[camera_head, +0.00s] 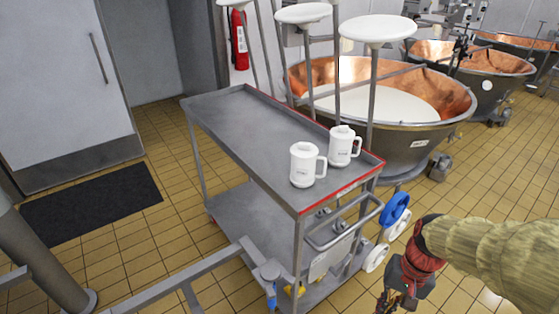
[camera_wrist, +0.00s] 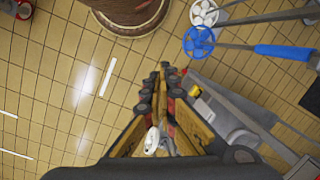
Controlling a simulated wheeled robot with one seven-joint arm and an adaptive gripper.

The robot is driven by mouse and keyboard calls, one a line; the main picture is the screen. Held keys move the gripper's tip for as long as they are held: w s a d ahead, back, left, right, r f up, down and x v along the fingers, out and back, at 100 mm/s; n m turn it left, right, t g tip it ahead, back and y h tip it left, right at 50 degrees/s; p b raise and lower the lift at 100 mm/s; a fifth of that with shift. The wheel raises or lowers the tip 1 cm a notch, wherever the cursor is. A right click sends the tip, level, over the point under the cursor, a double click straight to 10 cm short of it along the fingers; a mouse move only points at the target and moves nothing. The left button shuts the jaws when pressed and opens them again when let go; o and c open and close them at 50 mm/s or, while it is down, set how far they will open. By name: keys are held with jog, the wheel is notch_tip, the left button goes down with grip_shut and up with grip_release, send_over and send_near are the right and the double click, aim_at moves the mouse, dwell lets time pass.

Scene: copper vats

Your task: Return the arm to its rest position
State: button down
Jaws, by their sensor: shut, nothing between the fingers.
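My gripper (camera_head: 392,302) hangs low at the bottom right in the head view, beside the near right corner of the cart and over the tiled floor. It is partly cut off by the lower edge. In the wrist view my gripper (camera_wrist: 162,70) points at the floor; its fingers meet at the tips, with nothing held between them. My arm (camera_head: 485,252), in a tan sleeve, reaches in from the right edge.
A grey cart (camera_head: 235,118) carries two white mugs (camera_head: 304,165) (camera_head: 344,146) near its right end. A blue valve wheel (camera_head: 395,208) lies close to my arm; it also shows in the wrist view (camera_wrist: 199,41). A copper vat (camera_head: 455,103) stands behind. Floor at right is clear.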

jog(key=s+a+r+n+t+h, duration=0.1)
jog(key=s+a+r+n+t, duration=0.1)
jog(key=r, duration=0.6)
jog(key=s+a+r+n+t, duration=0.2)
jog(key=a+r+n+t, duration=0.1)
jog(key=r, duration=0.5)
jog(key=shift+a+t+h, duration=0.4)
jog(key=shift+a+t, duration=0.15)
jog(key=shift+t, duration=0.15)
jog(key=c, duration=2.6)
grip_release()
jog(key=shift+s, duration=0.1)
